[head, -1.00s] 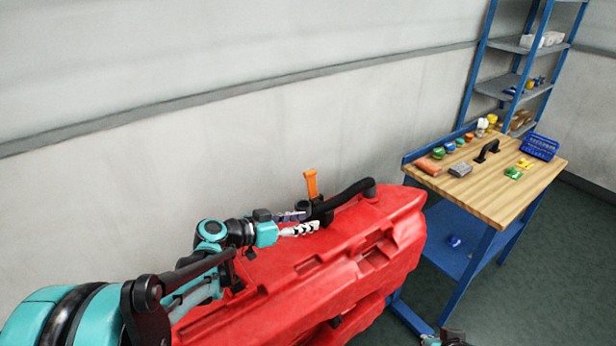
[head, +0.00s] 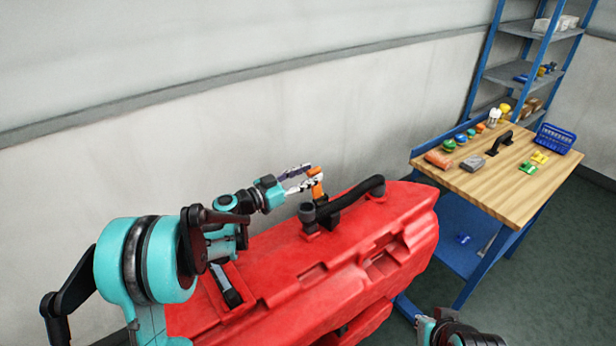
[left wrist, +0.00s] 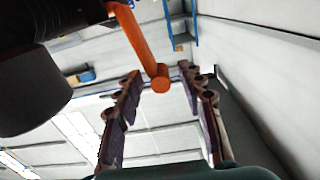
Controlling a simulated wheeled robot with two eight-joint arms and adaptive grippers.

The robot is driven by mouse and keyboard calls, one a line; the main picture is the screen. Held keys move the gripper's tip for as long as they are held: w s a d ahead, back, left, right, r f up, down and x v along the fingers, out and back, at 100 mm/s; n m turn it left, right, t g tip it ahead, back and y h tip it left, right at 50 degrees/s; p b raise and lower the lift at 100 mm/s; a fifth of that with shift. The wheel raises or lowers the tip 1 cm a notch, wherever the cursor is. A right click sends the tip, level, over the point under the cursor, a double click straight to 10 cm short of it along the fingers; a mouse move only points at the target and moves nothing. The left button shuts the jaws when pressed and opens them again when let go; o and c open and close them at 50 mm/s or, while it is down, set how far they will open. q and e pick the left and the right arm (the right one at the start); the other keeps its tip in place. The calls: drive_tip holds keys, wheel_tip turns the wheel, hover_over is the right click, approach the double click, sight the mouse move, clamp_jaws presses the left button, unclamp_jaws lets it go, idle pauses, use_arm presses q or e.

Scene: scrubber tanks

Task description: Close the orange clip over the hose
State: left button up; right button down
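The orange clip (head: 317,186) stands raised above the black hose (head: 352,198), near the hose's left end on the red tank (head: 330,262). My left gripper (head: 311,178) is at the clip's upper part. In the left wrist view the clip (left wrist: 143,45) reaches down from the top, and its rounded end lies between the tips of my left gripper (left wrist: 161,76). The fingers are spread, with gaps visible beside the clip. A dark shape, likely the hose (left wrist: 55,25), fills the upper left there. Part of my right arm shows at the bottom edge; its fingers cannot be made out.
A wooden-topped workbench (head: 500,205) stands to the right with jars, a black handle (head: 498,143) and a blue basket (head: 555,139). A blue shelf rack (head: 530,75) is behind it. The pale wall (head: 200,150) runs close behind the tank.

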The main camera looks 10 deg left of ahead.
use_arm(q)
drive_tip(key=shift+w, duration=0.1)
clamp_jaws()
drive_tip(key=shift+d, duration=0.1)
drive_tip(key=shift+s+d+r+m, duration=0.15)
drive_tip(key=shift+s+d+m, duration=0.75)
drive_tip(key=shift+m, duration=0.5)
drive_tip(key=shift+s+d+r+m, duration=0.15)
drive_tip(key=shift+s+d+m, duration=0.75)
drive_tip(key=shift+m, duration=0.5)
